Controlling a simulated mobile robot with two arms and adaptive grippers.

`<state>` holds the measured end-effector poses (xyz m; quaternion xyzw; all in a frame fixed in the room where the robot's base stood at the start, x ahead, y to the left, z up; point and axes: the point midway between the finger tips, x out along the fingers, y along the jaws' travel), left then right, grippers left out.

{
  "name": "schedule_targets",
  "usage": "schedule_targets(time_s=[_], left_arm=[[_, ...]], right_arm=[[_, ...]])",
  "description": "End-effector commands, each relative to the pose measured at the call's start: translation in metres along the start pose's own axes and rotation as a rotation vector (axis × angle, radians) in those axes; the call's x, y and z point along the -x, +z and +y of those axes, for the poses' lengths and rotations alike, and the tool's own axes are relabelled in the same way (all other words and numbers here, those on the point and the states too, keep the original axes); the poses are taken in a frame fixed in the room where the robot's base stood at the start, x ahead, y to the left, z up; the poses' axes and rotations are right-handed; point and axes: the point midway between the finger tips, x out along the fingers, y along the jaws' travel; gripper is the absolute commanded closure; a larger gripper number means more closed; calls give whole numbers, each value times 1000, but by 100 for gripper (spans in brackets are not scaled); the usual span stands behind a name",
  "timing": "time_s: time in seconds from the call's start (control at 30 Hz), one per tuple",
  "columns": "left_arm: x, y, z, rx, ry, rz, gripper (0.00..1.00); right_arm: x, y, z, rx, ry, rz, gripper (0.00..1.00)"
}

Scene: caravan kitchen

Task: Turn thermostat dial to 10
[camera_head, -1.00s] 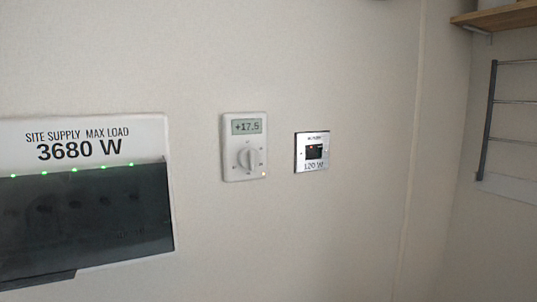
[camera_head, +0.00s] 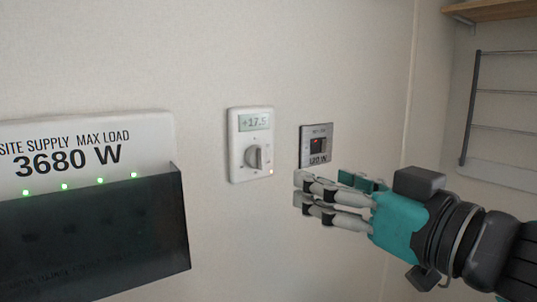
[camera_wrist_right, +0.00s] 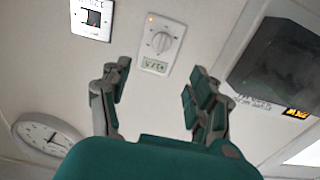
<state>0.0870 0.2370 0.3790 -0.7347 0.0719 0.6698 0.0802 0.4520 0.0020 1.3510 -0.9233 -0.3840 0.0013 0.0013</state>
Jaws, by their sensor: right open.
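The white thermostat (camera_head: 250,145) is on the wall in the middle of the head view. Its display (camera_head: 254,122) reads about +17.5, and its round dial (camera_head: 254,158) sits below the display. In the right wrist view the thermostat (camera_wrist_right: 155,66) appears upside down, with its dial (camera_wrist_right: 161,42) above the display, seen beyond and between my fingers. My right gripper (camera_head: 303,193) is open and empty, to the right of and lower than the thermostat, apart from it. It also shows open in the right wrist view (camera_wrist_right: 155,85). My left gripper is not in view.
A small switch panel (camera_head: 316,129) is on the wall right of the thermostat, just above my right fingers. A supply box with a dark cover (camera_head: 95,235) juts out at the left. A wire rack (camera_head: 500,90) hangs at the right. A clock (camera_wrist_right: 48,135) shows in the wrist view.

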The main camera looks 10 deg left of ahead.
Motion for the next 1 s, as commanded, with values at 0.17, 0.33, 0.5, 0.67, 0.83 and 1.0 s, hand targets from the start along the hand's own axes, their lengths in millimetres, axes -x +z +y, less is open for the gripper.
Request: schedule_targets(time_s=[0.17,0.33,0.5,0.67,0.83,1.0], left_arm=[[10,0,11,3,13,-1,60],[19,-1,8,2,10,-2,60],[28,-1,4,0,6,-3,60],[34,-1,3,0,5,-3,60],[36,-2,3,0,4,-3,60],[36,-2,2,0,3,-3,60]], right_arm=[[-39,-2,-1,0,-3,-2,39],[-77,-4,-1,0,-1,0,39],[-112,-4,-1,-1,-2,1,39],[-137,-3,0,1,-1,1,39],[-150,-2,0,1,-1,2,39],[-153,-1,0,2,-1,3,39]])
